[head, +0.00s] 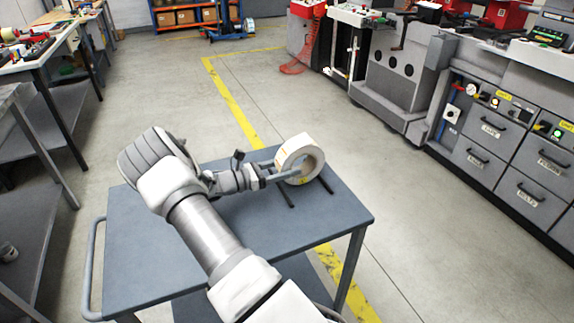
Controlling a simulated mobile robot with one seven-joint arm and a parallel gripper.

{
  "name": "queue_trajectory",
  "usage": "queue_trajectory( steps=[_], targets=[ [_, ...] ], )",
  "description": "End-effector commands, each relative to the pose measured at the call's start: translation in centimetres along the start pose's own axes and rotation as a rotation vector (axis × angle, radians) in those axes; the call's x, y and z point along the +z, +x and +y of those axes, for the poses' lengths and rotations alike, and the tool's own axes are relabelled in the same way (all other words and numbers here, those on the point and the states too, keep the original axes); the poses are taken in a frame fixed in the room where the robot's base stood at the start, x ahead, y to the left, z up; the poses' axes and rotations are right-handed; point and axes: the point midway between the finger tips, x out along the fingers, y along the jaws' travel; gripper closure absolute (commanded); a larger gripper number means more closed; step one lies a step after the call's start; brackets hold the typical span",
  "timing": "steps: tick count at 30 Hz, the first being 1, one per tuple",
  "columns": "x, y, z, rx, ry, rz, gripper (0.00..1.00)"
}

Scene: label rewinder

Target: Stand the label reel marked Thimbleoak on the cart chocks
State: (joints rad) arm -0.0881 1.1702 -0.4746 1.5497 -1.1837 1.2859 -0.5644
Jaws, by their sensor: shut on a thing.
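A white label reel (289,152) with a tan core stands upright on its rim at the far right part of the blue-grey cart (335,219). My gripper (287,175) reaches it from the left and is shut on the reel's ring, with a finger showing at its core opening. Two dark, thin chocks (327,185) lie on the cart top at the reel's base. The reel appears to be at or between them; I cannot tell whether it bears on them. No name on the reel is readable from here.
The cart top is otherwise bare around my arm. A grey machine with labelled drawers (500,135) stands at the right. Workbenches (40,65) stand at the left. A yellow floor line (235,105) passes beneath the cart, and the floor between is clear.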

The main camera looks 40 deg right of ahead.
Motion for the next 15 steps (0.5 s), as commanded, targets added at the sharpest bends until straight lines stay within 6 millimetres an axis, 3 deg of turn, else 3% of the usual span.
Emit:
queue_trajectory(
  steps=[14,15],
  targets=[
    [-0.85,0.03,0.03,0.000,0.001,-0.004,1.00],
    [-0.85,0.04,0.03,0.000,0.001,-0.004,0.32]
  ],
)
